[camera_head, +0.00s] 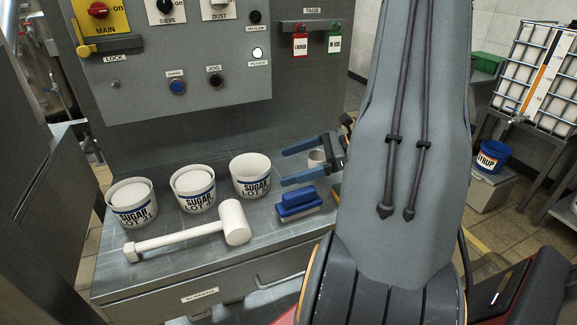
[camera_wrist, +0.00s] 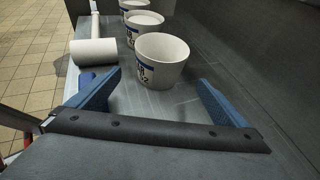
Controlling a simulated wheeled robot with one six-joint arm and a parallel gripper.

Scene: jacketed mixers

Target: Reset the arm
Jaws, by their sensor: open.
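My gripper (camera_head: 290,162) has blue fingers, spread apart and empty, above the right part of the grey bench top (camera_head: 180,240). It points left toward the nearest sugar tub (camera_head: 250,175). In the wrist view the gripper (camera_wrist: 158,97) shows both blue fingers wide apart, with the white tub (camera_wrist: 162,62) ahead between them and nothing held. My grey arm covers much of the right half of the head view and hides part of the bench behind it.
Two more sugar tubs (camera_head: 193,188) (camera_head: 131,202), a white mallet (camera_head: 190,232) and a blue brush (camera_head: 298,203) lie on the bench. A control panel (camera_head: 170,60) rises behind, with red and green tags (camera_head: 300,45). A blue bucket (camera_head: 490,156) stands far right.

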